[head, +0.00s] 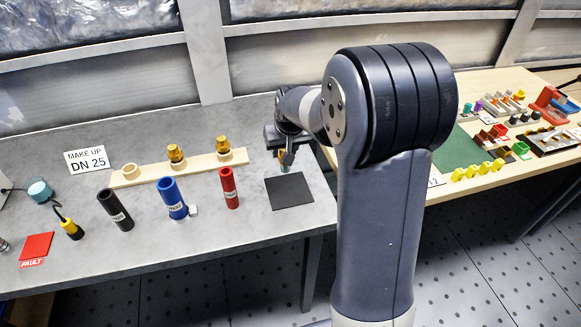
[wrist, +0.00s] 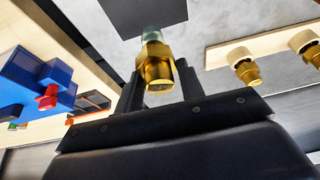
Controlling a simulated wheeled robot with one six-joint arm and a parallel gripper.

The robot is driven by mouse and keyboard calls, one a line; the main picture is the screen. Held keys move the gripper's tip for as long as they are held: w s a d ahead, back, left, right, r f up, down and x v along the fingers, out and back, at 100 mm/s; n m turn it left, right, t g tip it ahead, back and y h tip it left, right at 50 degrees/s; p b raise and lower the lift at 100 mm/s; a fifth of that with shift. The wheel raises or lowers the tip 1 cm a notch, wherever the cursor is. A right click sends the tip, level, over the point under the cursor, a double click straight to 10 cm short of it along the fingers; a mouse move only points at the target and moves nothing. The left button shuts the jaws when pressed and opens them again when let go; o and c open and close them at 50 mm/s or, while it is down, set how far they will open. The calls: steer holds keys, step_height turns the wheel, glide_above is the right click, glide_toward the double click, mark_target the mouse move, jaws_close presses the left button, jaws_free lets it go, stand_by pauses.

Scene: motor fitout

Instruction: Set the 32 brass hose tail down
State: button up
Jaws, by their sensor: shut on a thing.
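The brass hose tail (wrist: 157,74) is between the two dark fingers of my gripper (wrist: 159,84) in the wrist view, with a paler, greenish end pointing away. My gripper (head: 286,158) is shut on it. In the head view the gripper points down just above the back edge of a dark square mat (head: 289,194), and the held part is too small to make out well. The mat also shows in the wrist view (wrist: 146,14), beyond the hose tail's far end. Any gap between hose tail and mat cannot be judged.
A wooden rack (head: 205,169) left of my gripper has an empty-looking round seat and two brass fittings (head: 175,153) (head: 223,146). Red (head: 229,188), blue (head: 173,198) and black (head: 115,209) cylinders stand in front. A wooden table (head: 465,187) with coloured parts is at right.

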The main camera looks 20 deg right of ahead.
steer(key=shift+f, duration=2.4)
steer(key=shift+f, duration=0.15)
steer(key=o, duration=1.1)
steer(key=shift+c, duration=0.2)
steer(key=shift+r, duration=0.25)
steer(key=v, duration=1.1)
steer(key=shift+s+r, duration=0.25)
steer(key=shift+r, duration=0.1)
